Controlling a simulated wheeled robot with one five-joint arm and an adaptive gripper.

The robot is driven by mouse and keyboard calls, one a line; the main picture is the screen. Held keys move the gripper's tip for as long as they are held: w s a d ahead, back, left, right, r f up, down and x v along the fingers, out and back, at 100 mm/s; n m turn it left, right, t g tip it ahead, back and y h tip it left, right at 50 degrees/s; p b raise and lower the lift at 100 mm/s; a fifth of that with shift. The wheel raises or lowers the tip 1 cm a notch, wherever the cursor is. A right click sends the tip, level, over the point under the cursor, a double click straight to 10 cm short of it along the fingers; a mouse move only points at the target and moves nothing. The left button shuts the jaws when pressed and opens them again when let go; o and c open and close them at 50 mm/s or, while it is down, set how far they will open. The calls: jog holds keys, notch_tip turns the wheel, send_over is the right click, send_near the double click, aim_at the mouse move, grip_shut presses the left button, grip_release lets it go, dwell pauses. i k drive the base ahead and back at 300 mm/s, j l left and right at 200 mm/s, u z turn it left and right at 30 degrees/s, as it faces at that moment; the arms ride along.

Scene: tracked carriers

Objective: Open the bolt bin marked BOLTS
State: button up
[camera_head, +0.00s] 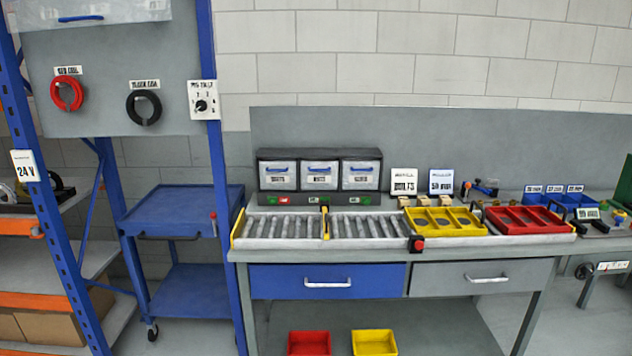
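A dark cabinet (262,163) on the workbench holds three clear-fronted bins side by side. These are the left bin (278,181), the middle bin (320,181) and the right bin (361,181). Each has a blue handle and a small label too blurred to read for certain. All three look shut. A white card (404,181) to the right of the cabinet seems to read BOLTS. My gripper is not in view.
A roller conveyor (285,226) with a yellow stop lies before the cabinet. A yellow tray (443,222) and a red tray (525,220) are to its right. A blue cart (180,206) and a blue rack post (222,180) stand left of the bench.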

aim_at(279, 166)
jog(key=i+l, duration=0.55)
jog(key=l, duration=0.3)
jog(key=i+l, duration=0.6)
jog(key=l, duration=0.2)
